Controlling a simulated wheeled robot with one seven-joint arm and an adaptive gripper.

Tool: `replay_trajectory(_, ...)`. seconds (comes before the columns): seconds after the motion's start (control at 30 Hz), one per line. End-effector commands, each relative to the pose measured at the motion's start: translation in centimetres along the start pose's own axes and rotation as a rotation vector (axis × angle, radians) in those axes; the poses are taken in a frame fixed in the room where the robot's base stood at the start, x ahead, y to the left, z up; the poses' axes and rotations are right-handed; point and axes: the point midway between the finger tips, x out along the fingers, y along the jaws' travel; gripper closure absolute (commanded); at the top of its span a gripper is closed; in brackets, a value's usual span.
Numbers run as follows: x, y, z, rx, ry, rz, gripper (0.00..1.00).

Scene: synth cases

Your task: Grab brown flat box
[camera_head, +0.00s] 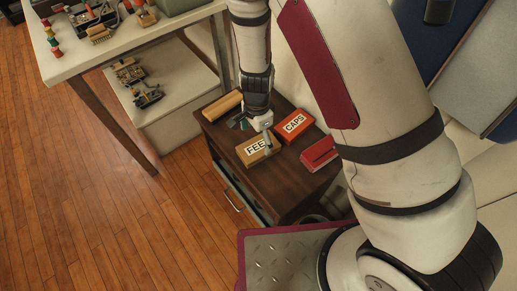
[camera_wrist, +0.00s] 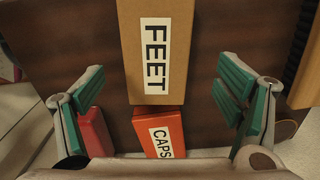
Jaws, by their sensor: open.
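The brown flat box (camera_head: 250,158) lies on top of the dark wooden cabinet, with a white label that reads FEET in the wrist view (camera_wrist: 184,60). My gripper (camera_head: 256,132) is over the cabinet top, and one finger hides part of the label in the head view. In the wrist view my gripper (camera_wrist: 160,78) is open, its green-padded fingers wide apart on either side of the box's line. Nothing is held between them. The box's far end runs out of the wrist view at the top.
An orange CAPS box (camera_head: 288,131) lies close to the brown box. A red box (camera_head: 318,157) lies near the cabinet's right edge, and a tan block-like item (camera_head: 222,106) lies at the left. The dark cabinet top (camera_head: 285,178) has bare room in front. A cluttered white table (camera_head: 75,64) stands left.

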Motion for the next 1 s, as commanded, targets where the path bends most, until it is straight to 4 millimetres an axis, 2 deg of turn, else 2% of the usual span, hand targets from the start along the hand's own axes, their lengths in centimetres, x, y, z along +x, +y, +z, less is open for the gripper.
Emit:
replay_trajectory(0.17,1.1,0.1,0.0,0.000,-0.001,0.001,0.14)
replay_trajectory(0.47,5.1,0.4,-0.2,0.002,-0.001,0.001,0.14)
replay_trajectory(0.73,5.2,0.4,-0.2,0.000,0.000,-0.001,0.14)
replay_trajectory(0.9,5.2,0.4,-0.1,0.000,0.000,0.000,0.53)
replay_trajectory(0.97,5.2,0.4,-0.1,0.000,0.000,0.000,0.66)
replay_trajectory(1.0,5.2,0.4,-0.1,0.000,0.000,0.000,0.69)
